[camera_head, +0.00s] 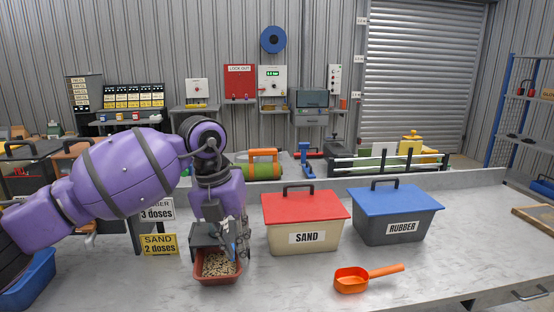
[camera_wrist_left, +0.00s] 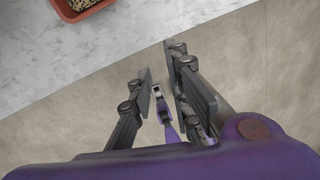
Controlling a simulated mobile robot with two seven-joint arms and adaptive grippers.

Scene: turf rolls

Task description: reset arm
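My left arm comes in from the left in the head view, and its gripper (camera_head: 234,240) points down beside and partly in front of a small red-brown tray (camera_head: 218,280) of pale grains. In the left wrist view the two fingers (camera_wrist_left: 159,62) stand apart with nothing held between them. The floor shows behind them, and the tray's corner (camera_wrist_left: 82,14) is at the top left, apart from the fingers. My right gripper is in neither view.
A sand bin (camera_head: 305,236) with a red lid and a rubber bin (camera_head: 395,226) with a blue lid stand right of the tray on the grey table (camera_head: 300,285). An orange scoop (camera_head: 352,281) lies in front. Dose signs (camera_head: 160,244) stand left.

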